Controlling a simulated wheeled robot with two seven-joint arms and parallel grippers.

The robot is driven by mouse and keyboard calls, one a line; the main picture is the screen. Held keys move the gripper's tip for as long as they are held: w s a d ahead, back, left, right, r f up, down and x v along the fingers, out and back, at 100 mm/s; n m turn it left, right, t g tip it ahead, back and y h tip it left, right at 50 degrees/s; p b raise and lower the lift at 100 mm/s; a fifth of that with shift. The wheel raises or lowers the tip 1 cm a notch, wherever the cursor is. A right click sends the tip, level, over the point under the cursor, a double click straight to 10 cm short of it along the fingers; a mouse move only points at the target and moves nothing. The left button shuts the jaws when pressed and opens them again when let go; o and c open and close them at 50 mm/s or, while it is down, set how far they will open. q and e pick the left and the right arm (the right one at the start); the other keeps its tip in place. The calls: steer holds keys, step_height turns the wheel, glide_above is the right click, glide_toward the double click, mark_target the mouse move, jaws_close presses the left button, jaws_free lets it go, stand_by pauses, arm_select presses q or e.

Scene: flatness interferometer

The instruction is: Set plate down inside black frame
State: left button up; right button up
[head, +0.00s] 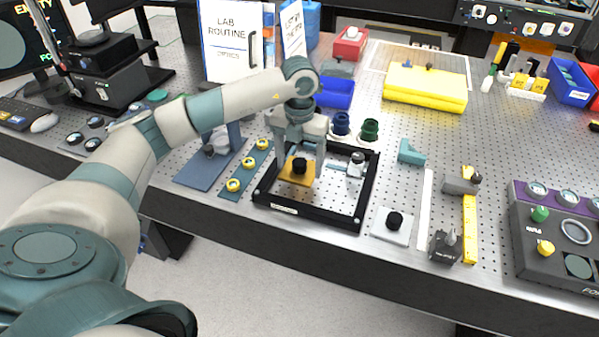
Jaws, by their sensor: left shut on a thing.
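The black frame (310,222) lies on the perforated metal table near its front edge. My left gripper (300,158) is over the left part of the frame, pointing down. It is shut on the black knob of a small amber plate (295,180). The plate looks level and shows within the frame's outline, near its left side. I cannot tell whether it touches the table or hangs a little above it. My right gripper is not in view.
A grey plate with a black knob (391,226) lies right of the frame. A blue strip with yellow rings (246,172) lies close on its left. A small silver fitting (356,165) stands at the frame's back right. The frame's front right interior looks clear.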

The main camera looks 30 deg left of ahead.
mark_target(300, 173)
arm_select(q)
step_height(300, 173, down, 3)
steer(key=shift+r+p, duration=0.15)
steer(key=shift+p, duration=0.6)
steer(key=shift+f, duration=0.55)
steer(key=shift+f, duration=0.15)
steer(key=o, duration=1)
